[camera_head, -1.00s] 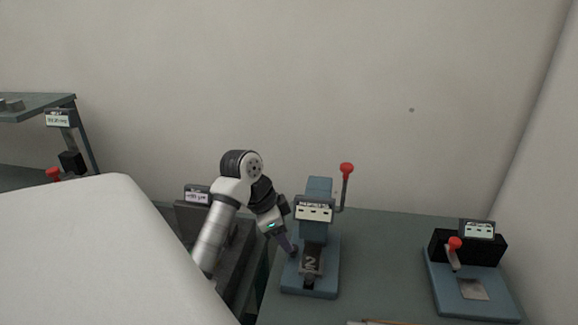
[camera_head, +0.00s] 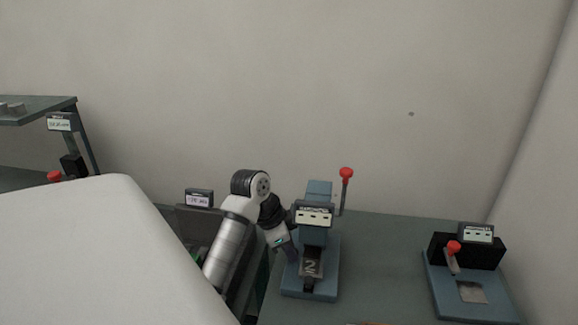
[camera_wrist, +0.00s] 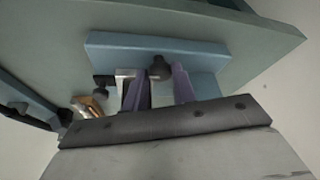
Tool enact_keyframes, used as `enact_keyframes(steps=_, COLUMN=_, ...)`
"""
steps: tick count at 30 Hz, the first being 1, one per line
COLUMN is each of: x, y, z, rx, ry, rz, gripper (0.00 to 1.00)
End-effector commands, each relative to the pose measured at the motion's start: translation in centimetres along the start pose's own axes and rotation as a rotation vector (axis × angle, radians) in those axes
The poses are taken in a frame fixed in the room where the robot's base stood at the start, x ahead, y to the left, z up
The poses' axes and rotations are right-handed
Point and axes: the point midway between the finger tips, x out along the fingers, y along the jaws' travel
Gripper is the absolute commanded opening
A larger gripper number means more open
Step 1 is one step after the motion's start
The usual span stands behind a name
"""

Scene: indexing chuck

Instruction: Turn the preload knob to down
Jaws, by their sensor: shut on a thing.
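A blue press-like fixture (camera_head: 319,187) stands on the bench, with a label plate on its front and a dark block marked 2 (camera_head: 311,263) low at its front. My gripper (camera_head: 291,253) is at the fixture's left side, beside the block. In the wrist view its two purple fingers (camera_wrist: 161,85) stand on either side of a dark round knob (camera_wrist: 159,67), shut on it, in front of the blue base (camera_wrist: 110,47). The knob's markings and its turned position cannot be made out. In the head view the knob is largely hidden by my gripper.
A red-balled lever (camera_head: 346,173) rises at the fixture's right. Another blue fixture (camera_head: 434,283) with a red-tipped handle stands farther right, with clear bench (camera_head: 385,265) between. A dark machine (camera_head: 185,222) with a label stands at left, behind my arm.

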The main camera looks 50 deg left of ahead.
Motion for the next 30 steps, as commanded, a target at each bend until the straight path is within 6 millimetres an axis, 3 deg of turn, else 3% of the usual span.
enact_keyframes(steps=11, x=0.03, y=-0.16, z=0.01, rx=0.086, ry=-0.001, rz=0.034, gripper=0.04)
enact_keyframes(steps=30, x=0.03, y=-0.66, z=-0.18, rx=0.562, ry=-0.002, rz=0.23, gripper=0.04)
